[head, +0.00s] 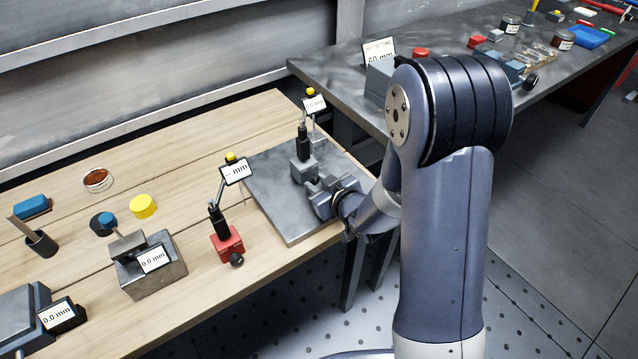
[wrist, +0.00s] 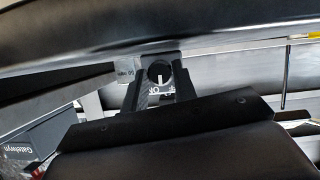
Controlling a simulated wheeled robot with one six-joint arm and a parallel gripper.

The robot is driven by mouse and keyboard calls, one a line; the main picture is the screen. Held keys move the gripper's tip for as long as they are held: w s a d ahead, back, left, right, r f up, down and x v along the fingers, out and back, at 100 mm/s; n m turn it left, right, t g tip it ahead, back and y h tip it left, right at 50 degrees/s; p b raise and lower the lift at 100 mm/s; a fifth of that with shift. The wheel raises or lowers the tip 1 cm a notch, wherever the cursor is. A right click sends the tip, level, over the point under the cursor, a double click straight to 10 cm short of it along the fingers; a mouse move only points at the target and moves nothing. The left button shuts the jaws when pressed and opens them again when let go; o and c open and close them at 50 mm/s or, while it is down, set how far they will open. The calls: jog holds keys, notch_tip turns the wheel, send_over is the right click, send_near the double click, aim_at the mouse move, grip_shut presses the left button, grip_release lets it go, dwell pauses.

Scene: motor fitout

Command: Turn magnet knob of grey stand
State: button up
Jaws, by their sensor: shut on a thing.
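The grey stand (head: 302,169) stands on the dark metal plate at the back right of the wooden bench. Its black post rises to a display and a yellow top. My gripper (head: 314,185) is at the near side of its base and hides the knob in the head view. In the wrist view the round black magnet knob (wrist: 160,70) sits between my two fingers, which are shut on it. A white mark on the knob points down, towards partly hidden lettering on the base.
The dark metal plate (head: 278,205) lies under the stand. A red-based stand (head: 228,243) with its own black knob stands to the left. A metal block with a 0.0 mm display (head: 150,275) is further left. A second table (head: 340,70) stands behind on the right.

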jog(key=c, duration=0.4)
jog(key=shift+w+d+r+m+g+y+p, duration=0.15)
jog(key=shift+m+g+y+p, duration=0.15)
jog(key=shift+m+y+p, duration=0.35)
jog(key=shift+m+g+y+p, duration=0.35)
jog(key=shift+m+p, duration=0.2)
jog(key=shift+m, duration=0.4)
jog(key=o, duration=1)
